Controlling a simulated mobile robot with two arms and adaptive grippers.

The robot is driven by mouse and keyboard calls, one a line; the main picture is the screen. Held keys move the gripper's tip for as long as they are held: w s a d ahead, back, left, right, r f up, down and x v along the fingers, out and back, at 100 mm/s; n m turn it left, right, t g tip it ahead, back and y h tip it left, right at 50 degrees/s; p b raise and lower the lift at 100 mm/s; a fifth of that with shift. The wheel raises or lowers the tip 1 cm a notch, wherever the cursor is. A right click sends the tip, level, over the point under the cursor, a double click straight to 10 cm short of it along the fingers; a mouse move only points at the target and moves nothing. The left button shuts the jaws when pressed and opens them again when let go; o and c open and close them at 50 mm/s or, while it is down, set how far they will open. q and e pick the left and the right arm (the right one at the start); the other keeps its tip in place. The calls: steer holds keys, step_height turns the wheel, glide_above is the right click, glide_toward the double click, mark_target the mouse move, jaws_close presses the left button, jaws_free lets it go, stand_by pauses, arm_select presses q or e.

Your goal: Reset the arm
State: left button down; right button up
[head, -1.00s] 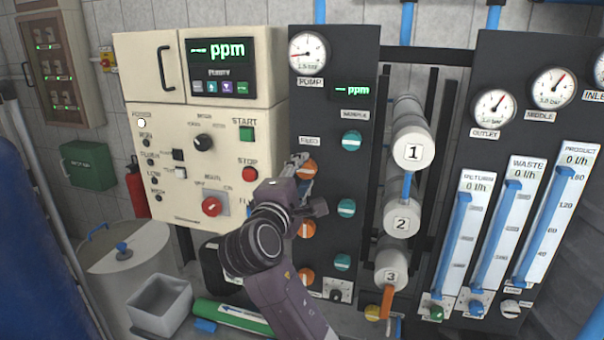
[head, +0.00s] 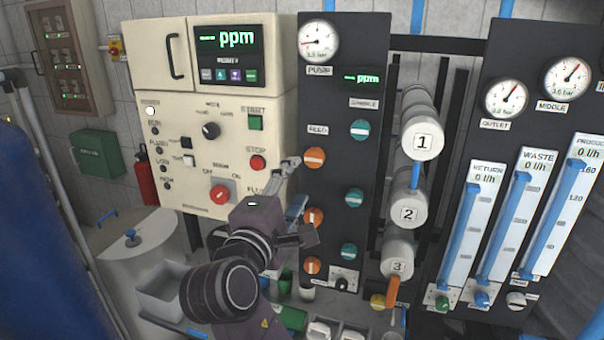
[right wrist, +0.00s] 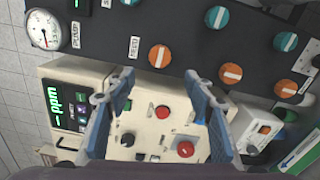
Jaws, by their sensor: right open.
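My right arm reaches up from the bottom of the head view, and its gripper (head: 298,182) is in front of the control panels. In the right wrist view the two blue-padded fingers of this gripper (right wrist: 165,90) are spread apart with nothing between them. The top orange feed knob (head: 314,158) is just beyond the gripper in the head view, and it looks clear of the fingers. In the right wrist view an orange knob (right wrist: 159,56) lies ahead, between the fingertips. My left gripper does not show.
The cream control box (head: 200,170) with its red stop button (head: 258,162) and red rotary switch (head: 221,193) stands left of the gripper. Numbered white cylinders (head: 409,210) and flow meters (head: 526,215) stand to the right. A grey open bin (head: 166,300) is low at the left.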

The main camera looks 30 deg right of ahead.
steer(key=shift+s+a, duration=0.5)
